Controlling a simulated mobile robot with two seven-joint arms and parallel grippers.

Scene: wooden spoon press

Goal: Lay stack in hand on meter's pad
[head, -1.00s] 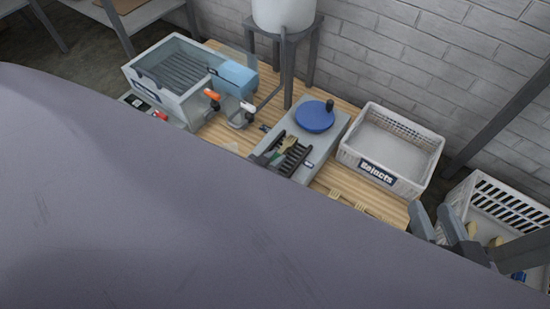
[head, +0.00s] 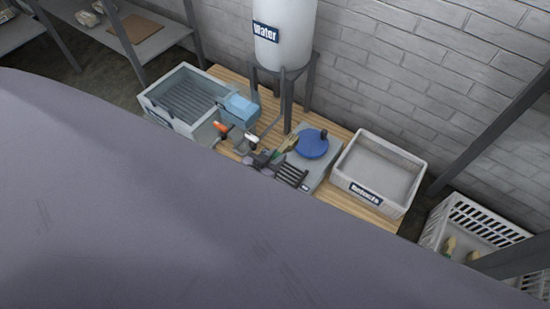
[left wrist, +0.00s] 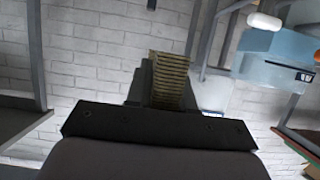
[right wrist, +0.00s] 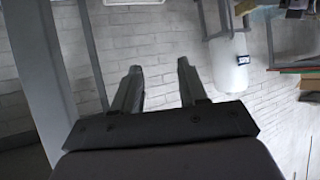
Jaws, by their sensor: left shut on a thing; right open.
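My left gripper (head: 262,161) is shut on a stack (head: 286,146) of thin, light-wood pieces. The stack also shows in the left wrist view (left wrist: 170,80), upright with many layered edges. In the head view it appears over the near left side of a grey device, which I take to be the meter (head: 322,167). The device carries a blue round disc (head: 312,143) with a dark knob and a black slatted part (head: 292,177). I cannot tell which is the pad, or whether the stack touches anything. My right gripper (right wrist: 158,88) is open and empty in the right wrist view.
A white rejects crate (head: 378,170) stands right of the device. A grey basin (head: 185,95) and light-blue box (head: 239,107) are at left. A water tank (head: 285,35) on a stand rises behind. A slotted crate (head: 470,225) is at lower right. A large grey surface hides the foreground.

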